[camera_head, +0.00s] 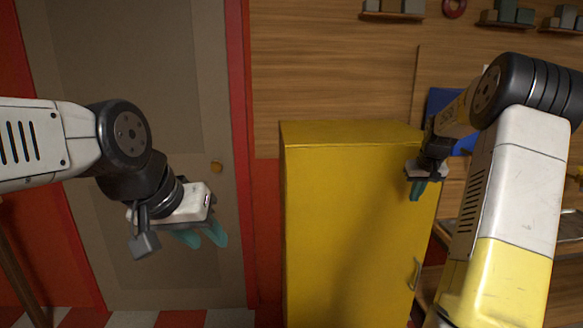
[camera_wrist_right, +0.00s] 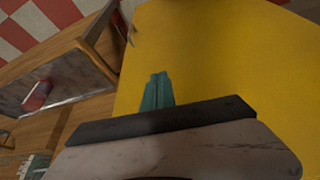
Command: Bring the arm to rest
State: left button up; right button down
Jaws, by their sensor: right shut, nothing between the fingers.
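My left gripper (camera_head: 203,238) hangs at the left in the head view, in front of the grey-brown door. Its two teal fingers stand apart with nothing between them. My right gripper (camera_head: 417,190) is in front of the upper right part of the yellow cabinet (camera_head: 345,220) in the head view. In the right wrist view its teal fingers (camera_wrist_right: 157,92) lie together, shut and empty, with the yellow surface (camera_wrist_right: 230,60) behind them. I cannot tell whether the fingertips touch the cabinet.
Shelves with small boxes (camera_head: 510,14) are on the wooden wall. In the right wrist view a workbench (camera_wrist_right: 75,75) with a red object (camera_wrist_right: 37,96) stands left of the cabinet. The floor is red-and-white checkered.

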jog(key=s+a+r+t, duration=0.1)
jog(key=s+a+r, duration=1.2)
jog(key=s+a, duration=0.4)
jog(key=s+a+f+y, duration=0.1)
jog(key=s+a, duration=0.2)
jog(key=s, duration=0.3)
jog(key=s+a+f, duration=0.1)
jog(key=s+a, duration=0.1)
jog(key=s, duration=0.4)
jog(key=s+a+f+n+y, duration=0.1)
jog(key=s+a, duration=0.2)
jog(key=s, duration=0.3)
jog(key=shift+s+a+t+y, duration=0.2)
jog(key=shift+a+t+y, duration=0.1)
